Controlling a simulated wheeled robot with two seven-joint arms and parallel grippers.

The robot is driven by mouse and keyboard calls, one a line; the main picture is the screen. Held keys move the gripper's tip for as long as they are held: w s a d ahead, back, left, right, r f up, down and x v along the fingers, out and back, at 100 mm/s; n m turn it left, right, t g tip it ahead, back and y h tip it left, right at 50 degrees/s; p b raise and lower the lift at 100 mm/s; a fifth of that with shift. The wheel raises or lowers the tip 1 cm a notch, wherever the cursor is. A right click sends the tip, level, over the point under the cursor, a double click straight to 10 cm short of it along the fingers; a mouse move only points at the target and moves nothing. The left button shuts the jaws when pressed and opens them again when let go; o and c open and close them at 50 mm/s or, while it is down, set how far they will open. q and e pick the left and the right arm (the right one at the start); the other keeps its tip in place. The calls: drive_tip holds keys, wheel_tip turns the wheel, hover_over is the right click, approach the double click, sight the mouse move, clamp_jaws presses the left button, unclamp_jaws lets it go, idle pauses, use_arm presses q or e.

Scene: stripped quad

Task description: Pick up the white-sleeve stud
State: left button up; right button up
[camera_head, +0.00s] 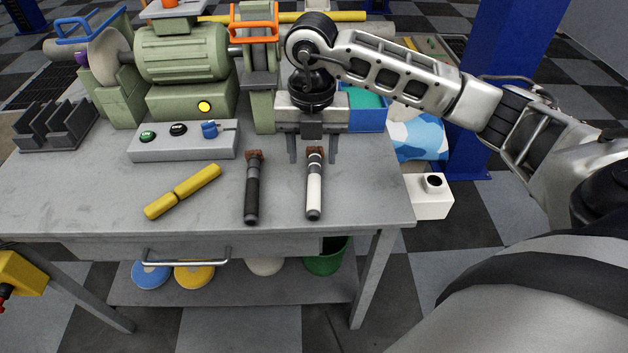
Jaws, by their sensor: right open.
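The white-sleeve stud (314,190) lies on the grey workbench near its right end, with a brown end at the back and a dark grey tip toward the front edge. My right gripper (312,157) points down over the stud's brown end, its two fingers apart, one on each side of that end as seen here. I cannot tell how high the fingertips are above the bench. A similar stud with a black sleeve (253,190) lies to the left, apart from it. My left gripper is not in view.
A yellow rod (183,192) lies farther left on the workbench (110,210). A grey button box (182,146) and a green bench grinder (182,55) stand behind. A blue bin (367,118) is at the back right. The bench front is clear.

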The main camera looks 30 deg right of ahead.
hover_over(314, 191)
wheel_tip(314, 191, down, 4)
drive_tip(key=shift+w+a+f, duration=0.1)
drive_tip(key=shift+w+f, duration=0.05)
drive_tip(key=shift+f, duration=0.1)
drive_tip(key=shift+f+p, duration=0.6)
drive_tip(key=shift+f, duration=2)
drive_tip(key=c, duration=1.1)
